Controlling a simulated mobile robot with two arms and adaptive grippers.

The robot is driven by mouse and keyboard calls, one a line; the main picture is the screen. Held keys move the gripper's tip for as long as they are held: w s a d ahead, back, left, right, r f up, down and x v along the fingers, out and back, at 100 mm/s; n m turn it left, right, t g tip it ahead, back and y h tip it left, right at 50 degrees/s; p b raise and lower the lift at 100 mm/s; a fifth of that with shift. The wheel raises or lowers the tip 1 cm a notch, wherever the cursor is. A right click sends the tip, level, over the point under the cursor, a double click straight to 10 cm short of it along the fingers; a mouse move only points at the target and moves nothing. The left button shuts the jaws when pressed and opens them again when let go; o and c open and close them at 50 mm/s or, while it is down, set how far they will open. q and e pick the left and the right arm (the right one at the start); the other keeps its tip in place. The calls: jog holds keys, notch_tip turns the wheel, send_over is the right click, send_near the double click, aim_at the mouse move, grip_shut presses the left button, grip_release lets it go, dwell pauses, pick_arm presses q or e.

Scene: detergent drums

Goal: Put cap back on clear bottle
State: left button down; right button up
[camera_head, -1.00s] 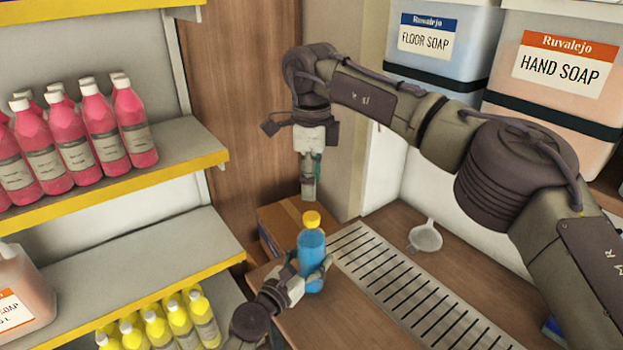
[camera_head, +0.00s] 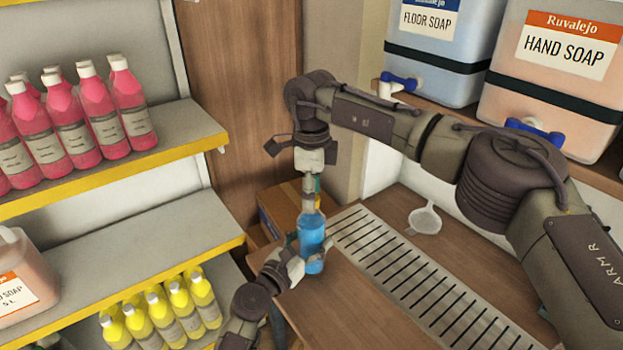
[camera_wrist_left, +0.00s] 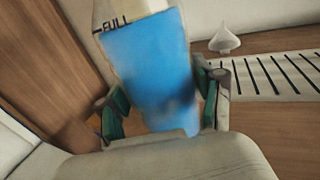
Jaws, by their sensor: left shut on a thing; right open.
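The clear bottle (camera_head: 312,236) with blue liquid stands nearly upright at the wood counter's left end. My left gripper (camera_head: 299,260) is shut around its lower body. In the left wrist view the bottle (camera_wrist_left: 150,55) sits between both fingers (camera_wrist_left: 165,100), with a "FULL" mark above the blue liquid. My right gripper (camera_head: 309,198) points down, open, directly over the bottle, with its fingertips at the neck. The fingers hide the bottle's top. A little yellow shows beside them; I cannot tell if it is the cap, or how the cap sits.
A slotted metal grate (camera_head: 415,270) and a white funnel (camera_head: 425,219) lie to the right. A cardboard box (camera_head: 283,206) is behind the bottle. Shelves with pink bottles (camera_head: 70,130) and yellow-green bottles (camera_head: 160,315) stand left. Soap drums (camera_head: 555,85) stand at upper right.

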jog(key=shift+f, duration=0.25)
grip_shut()
jog(key=shift+o, duration=0.6)
grip_release()
notch_tip(320, 180, up, 12)
